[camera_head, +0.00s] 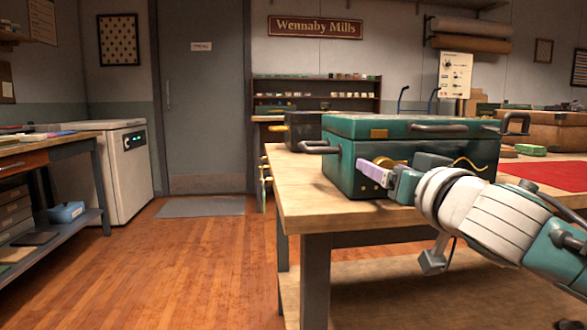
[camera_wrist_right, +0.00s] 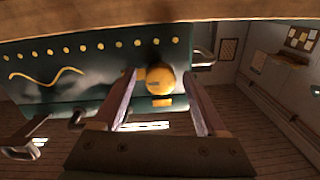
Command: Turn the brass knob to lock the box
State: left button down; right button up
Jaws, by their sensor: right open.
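The green box (camera_head: 345,160) sits closed on the wooden table in the head view. Its front also fills the left of the wrist view (camera_wrist_right: 95,85), which looks upside down. The round brass knob (camera_wrist_right: 160,79) is on the box front. It shows in the head view (camera_head: 384,162) partly behind my gripper. My right gripper (camera_head: 376,172) is open, its purple-padded fingers pointing at the box front. In the wrist view the fingers (camera_wrist_right: 158,82) stand on either side of the knob, with a gap visible. I cannot tell whether either finger touches it. My left gripper is not in view.
The table (camera_head: 300,190) has bare wood left of the box. A dark case (camera_head: 304,130) stands behind it, and a red mat (camera_head: 550,175) lies to the right. Metal handles (camera_head: 320,148) stick out from the box.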

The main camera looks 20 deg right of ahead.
grip_shut()
dwell(0.4)
jog(key=shift+n, duration=0.4)
jog(key=n+p, duration=0.2)
jog(key=n, duration=0.1)
jog(key=shift+r+n, duration=0.1)
jog(key=shift+n, duration=0.3)
jog(key=n+p, duration=0.1)
jog(key=n, duration=0.3)
jog(key=shift+a+p, duration=0.1)
jog(key=shift+p, duration=0.25)
jog(key=n+p, duration=0.1)
jog(key=n, duration=0.4)
jog(key=shift+n, duration=0.3)
jog(key=shift+n+p, duration=0.3)
jog(key=shift+n, duration=1.3)
jog(key=shift+n+g, duration=0.3)
grip_release()
